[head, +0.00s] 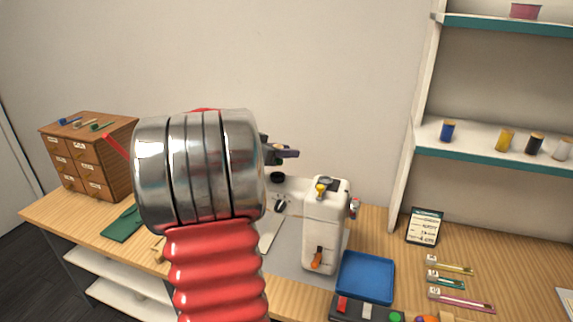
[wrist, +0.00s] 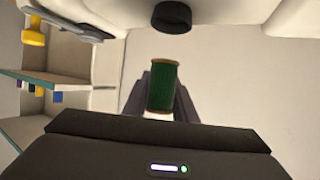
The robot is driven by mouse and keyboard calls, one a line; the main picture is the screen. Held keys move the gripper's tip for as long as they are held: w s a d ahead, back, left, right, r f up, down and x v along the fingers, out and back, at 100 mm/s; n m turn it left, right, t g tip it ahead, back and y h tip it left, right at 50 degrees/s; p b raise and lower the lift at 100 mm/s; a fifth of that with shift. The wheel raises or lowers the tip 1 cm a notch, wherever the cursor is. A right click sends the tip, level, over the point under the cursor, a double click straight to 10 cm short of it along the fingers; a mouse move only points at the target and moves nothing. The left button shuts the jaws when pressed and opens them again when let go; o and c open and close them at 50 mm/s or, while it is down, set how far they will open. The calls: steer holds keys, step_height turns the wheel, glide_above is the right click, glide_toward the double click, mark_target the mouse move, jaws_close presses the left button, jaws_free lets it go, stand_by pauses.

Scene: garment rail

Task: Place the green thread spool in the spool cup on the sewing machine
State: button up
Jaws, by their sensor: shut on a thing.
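The green thread spool (wrist: 162,88) is held between the two fingers of my gripper (wrist: 160,100), shown in the wrist view, which appears upside down. In the head view my gripper (head: 285,153) points right, above the sewing machine, mostly hidden behind my wrist; the spool cannot be made out there. The white sewing machine (head: 322,235) stands on the table. A dark round spool cup (wrist: 172,17) on the machine is near the spool in the wrist view, with a visible gap between them. A dark round piece, seemingly that cup (head: 277,177), shows below my gripper in the head view.
A blue tray (head: 366,278) lies right of the machine. Shelves (head: 490,146) with blue, yellow, black and white spools stand at the right. The air above the machine looks clear.

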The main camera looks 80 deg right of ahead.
mark_target(286, 176)
steer(key=shift+f, duration=2.5)
steer(key=shift+f, duration=0.1)
steer(key=o, duration=1)
steer(key=shift+w+a+r, duration=0.3)
steer(key=shift+a+r, duration=0.05)
steer(key=shift+a, duration=0.05)
steer(key=v, duration=1.1)
